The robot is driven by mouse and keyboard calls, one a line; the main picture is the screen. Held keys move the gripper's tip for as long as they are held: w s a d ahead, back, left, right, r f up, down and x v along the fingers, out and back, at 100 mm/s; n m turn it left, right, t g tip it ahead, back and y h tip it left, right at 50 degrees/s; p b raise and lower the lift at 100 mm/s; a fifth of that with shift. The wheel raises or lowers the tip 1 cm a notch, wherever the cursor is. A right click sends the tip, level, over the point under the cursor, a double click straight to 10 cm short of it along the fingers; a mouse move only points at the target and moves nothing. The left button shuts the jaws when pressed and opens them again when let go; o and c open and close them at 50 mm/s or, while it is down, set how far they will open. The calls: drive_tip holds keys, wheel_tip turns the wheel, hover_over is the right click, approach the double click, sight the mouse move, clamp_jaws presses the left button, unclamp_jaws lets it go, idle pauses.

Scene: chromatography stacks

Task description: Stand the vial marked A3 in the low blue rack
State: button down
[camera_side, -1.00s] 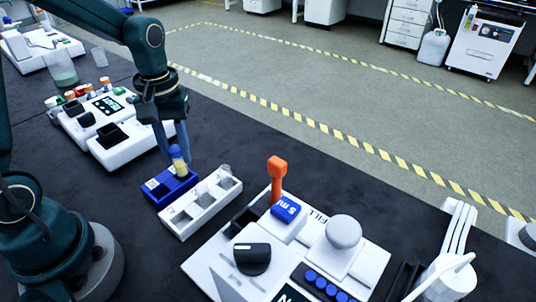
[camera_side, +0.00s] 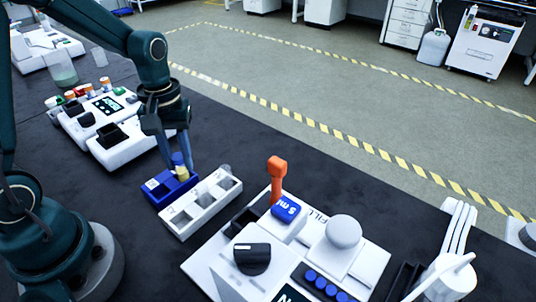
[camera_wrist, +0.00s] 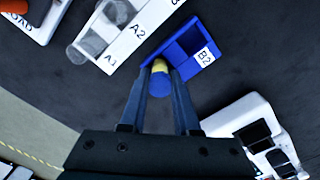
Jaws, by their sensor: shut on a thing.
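My gripper (camera_side: 178,168) is shut on a vial with a blue cap (camera_wrist: 160,84) and yellow contents (camera_side: 182,172). Any marking on the vial cannot be read. The low blue rack (camera_side: 157,198) is under it, and the vial is at the far end of the rack in the side view. Its lower end is hidden, so I cannot tell whether it touches the floor of the compartment. In the wrist view the rack (camera_wrist: 213,25) shows an empty compartment by the label B2; the gripper and vial cover its other end.
A white rack (camera_side: 207,211) stands close beside the blue one, with A1 and A2 labels in the wrist view (camera_wrist: 122,48). A clear vial (camera_wrist: 86,46) is at its A1 end. A white device (camera_side: 125,150) is behind left; an orange-handled tool (camera_side: 277,170) stands to the right.

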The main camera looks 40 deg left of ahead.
drive_tip(key=shift+f, duration=0.3)
drive_tip(key=c, duration=0.6)
unclamp_jaws()
drive_tip(key=shift+o, duration=0.2)
drive_tip(key=shift+r, duration=4)
